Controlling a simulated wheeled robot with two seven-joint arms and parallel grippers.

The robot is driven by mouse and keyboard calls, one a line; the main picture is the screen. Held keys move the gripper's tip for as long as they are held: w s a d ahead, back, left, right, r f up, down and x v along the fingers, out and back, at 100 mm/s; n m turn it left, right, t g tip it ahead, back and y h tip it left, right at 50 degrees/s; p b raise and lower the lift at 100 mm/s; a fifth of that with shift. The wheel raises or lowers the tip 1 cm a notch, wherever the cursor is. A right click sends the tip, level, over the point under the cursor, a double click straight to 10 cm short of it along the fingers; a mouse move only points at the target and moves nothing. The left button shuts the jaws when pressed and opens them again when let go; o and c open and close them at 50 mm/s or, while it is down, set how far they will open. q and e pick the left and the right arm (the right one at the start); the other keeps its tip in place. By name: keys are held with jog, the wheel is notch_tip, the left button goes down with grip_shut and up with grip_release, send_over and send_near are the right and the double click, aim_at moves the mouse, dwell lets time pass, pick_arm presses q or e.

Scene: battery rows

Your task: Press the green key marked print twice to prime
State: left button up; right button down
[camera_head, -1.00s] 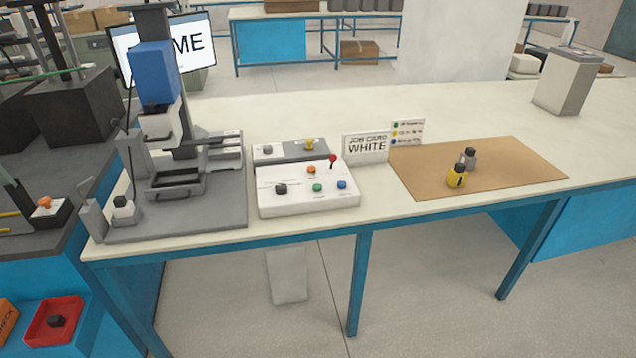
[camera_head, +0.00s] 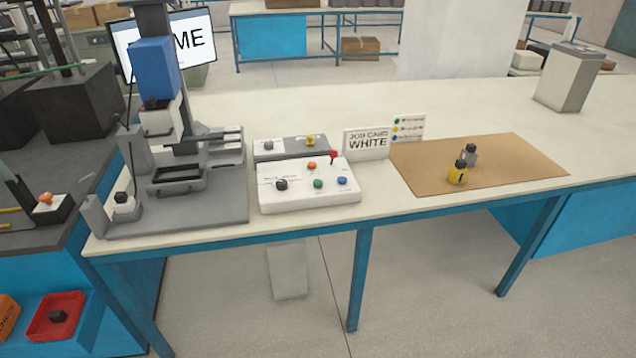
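A white control box (camera_head: 300,198) sits near the front edge of the bench, right of a grey machine with a blue block. The print on the box is too small to read. Neither of my grippers shows in the head view, and nothing covers the keys.
The grey machine (camera_head: 200,205) stands left of the box. A white card reading "JOB CARD WHITE" (camera_head: 367,145) stands behind right. A screen (camera_head: 195,40) is behind the machine.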

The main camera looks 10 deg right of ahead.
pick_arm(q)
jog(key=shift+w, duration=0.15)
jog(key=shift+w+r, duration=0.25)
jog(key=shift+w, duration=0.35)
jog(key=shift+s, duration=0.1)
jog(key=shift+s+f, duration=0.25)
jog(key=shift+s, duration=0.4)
